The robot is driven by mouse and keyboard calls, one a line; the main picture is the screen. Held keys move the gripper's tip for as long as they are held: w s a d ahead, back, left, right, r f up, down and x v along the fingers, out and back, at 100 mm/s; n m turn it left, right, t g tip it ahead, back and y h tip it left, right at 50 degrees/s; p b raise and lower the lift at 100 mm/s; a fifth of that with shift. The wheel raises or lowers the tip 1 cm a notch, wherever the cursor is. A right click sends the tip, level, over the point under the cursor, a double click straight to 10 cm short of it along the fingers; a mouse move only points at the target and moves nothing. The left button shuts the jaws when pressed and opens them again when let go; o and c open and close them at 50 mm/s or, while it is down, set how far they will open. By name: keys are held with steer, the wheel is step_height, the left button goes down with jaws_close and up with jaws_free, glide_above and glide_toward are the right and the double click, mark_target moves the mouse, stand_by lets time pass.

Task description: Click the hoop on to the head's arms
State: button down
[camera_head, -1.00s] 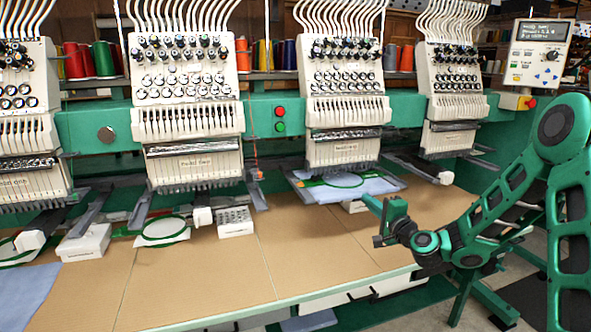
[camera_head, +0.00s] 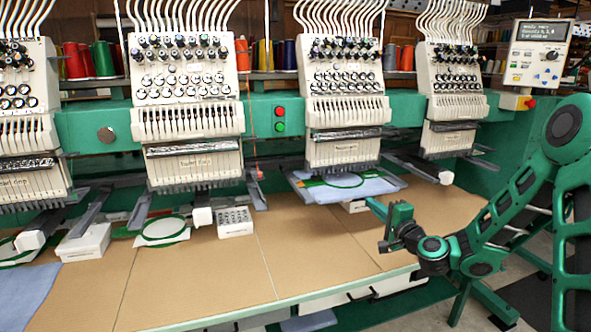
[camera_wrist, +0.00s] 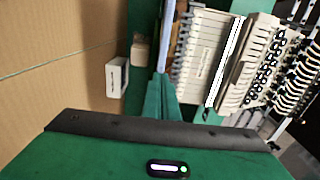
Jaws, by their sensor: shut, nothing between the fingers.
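A green hoop (camera_head: 345,180) with pale blue cloth (camera_head: 372,187) lies under the third embroidery head (camera_head: 345,105), at the dark arms below it. I cannot tell whether the hoop is clicked on to the arms. In the wrist view my gripper (camera_wrist: 160,95) points up the picture towards a head (camera_wrist: 205,60) seen sideways.
The tan table (camera_head: 205,275) is mostly clear in front. Another green hoop (camera_head: 163,229) lies under the second head (camera_head: 185,100). A white perforated box (camera_head: 235,222) stands between the heads. Blue cloth (camera_head: 28,292) lies at the left. A control panel (camera_head: 540,47) stands at the upper right.

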steer(key=v, duration=0.4)
stand_by(0.4)
steer(key=s+f+n+g, duration=0.3)
steer(key=s+n+g, duration=0.2)
steer(key=s, duration=0.2)
steer(key=s+f+n+g, duration=0.3)
steer(key=s+n+g, duration=0.1)
steer(key=s+n, duration=0.2)
steer(key=s+d+r+m+g+h, duration=0.1)
steer(key=s+d, duration=0.4)
steer(key=s, duration=0.6)
steer(key=s+d+r+m+g+h, duration=0.1)
steer(key=s+d+g, duration=0.3)
steer(key=s, duration=0.7)
steer(key=s+d+r+m+g+h, duration=0.1)
steer(key=s+d+r+g+h, duration=0.1)
steer(key=s+d, duration=0.5)
steer(key=s+g+h, duration=0.1)
steer(key=s, duration=0.3)
steer(key=shift+s+r, duration=0.25)
